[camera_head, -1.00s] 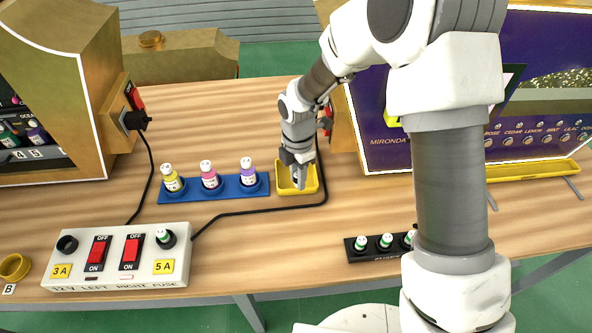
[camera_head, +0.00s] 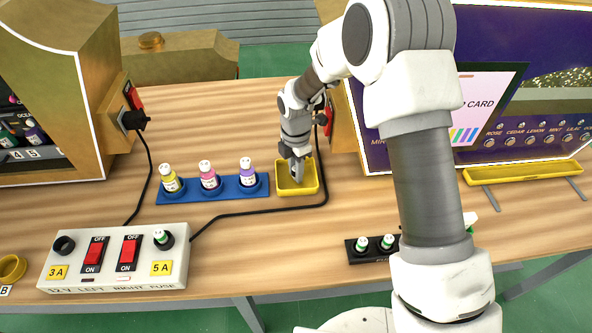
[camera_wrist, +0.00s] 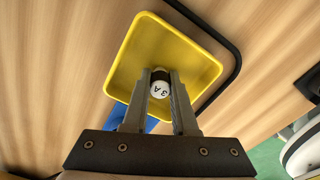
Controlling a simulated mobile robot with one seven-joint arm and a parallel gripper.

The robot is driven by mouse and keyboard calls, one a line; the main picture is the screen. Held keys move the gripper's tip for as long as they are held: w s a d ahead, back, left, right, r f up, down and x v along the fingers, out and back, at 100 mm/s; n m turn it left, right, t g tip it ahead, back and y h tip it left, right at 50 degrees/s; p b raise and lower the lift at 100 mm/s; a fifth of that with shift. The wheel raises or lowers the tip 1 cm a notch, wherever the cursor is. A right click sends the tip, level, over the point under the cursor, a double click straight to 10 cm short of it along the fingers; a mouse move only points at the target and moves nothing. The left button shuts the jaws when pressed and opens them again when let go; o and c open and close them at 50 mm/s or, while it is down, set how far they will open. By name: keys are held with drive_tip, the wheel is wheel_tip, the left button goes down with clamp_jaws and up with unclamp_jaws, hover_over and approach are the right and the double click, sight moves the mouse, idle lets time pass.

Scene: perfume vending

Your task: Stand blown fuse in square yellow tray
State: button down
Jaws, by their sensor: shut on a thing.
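The square yellow tray (camera_head: 312,185) sits on the wooden counter, right of the blue bottle rack. My gripper (camera_head: 297,174) points down into the space over the tray. In the wrist view, my gripper (camera_wrist: 160,90) is shut on the blown fuse (camera_wrist: 160,90), whose white end cap reads "3 A". The fuse is seen end-on, within the outline of the tray (camera_wrist: 135,45). The fingers hide its sides, and I cannot tell whether its lower end touches the tray floor. The fuse box (camera_head: 115,270) has an empty 3 A socket (camera_head: 64,245) at the left.
A fuse with a green and white cap (camera_head: 162,238) sits in the 5 A socket. The blue rack (camera_head: 228,186) holds three bottles close left of the tray. A black cable (camera_head: 260,211) runs around the tray's front and right. A black fuse rack (camera_head: 360,256) stands at front right.

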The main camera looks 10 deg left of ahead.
drive_tip(key=c, duration=0.7)
unclamp_jaws()
drive_tip(key=shift+f, duration=0.15)
wheel_tip(320, 180, up, 12)
drive_tip(key=p, duration=0.2)
drive_tip(key=shift+r, duration=0.2)
